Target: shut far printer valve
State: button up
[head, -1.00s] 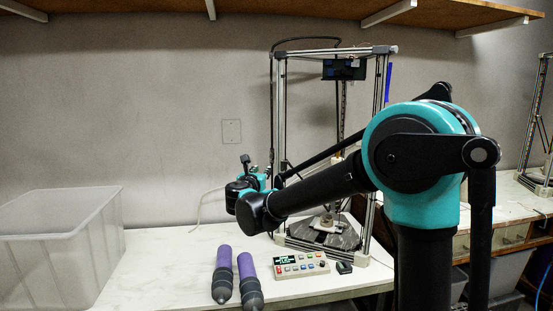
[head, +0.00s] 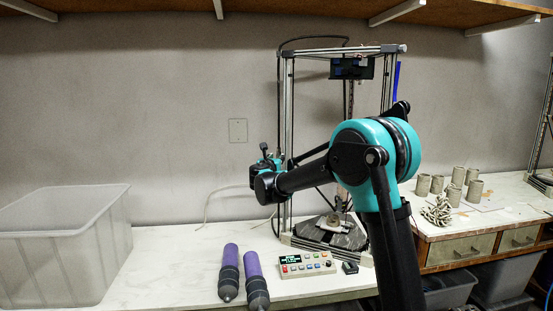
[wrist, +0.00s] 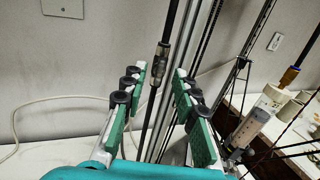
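Contact is not visible.
A clear plastic bin (head: 65,245), two purple-and-black cartridges (head: 229,272) and a button box (head: 306,263) occupy the bench. Clay cups (head: 454,195) stand on the right bench. A pale cable (wrist: 50,100) runs along the wall. A shelf (head: 300,10) hangs above.

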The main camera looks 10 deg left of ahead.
jog(key=shift+w, duration=0.75)
jog(key=shift+c, duration=0.4)
grip_shut()
jog(key=shift+m, duration=0.4)
jog(key=shift+d+f+m, duration=0.1)
jog(key=shift+m, duration=2.75)
jog(key=shift+d+f+m, duration=0.1)
jog(key=shift+m, duration=2.8)
jog(key=shift+d+f+m, duration=0.1)
jog(key=shift+m, duration=2.75)
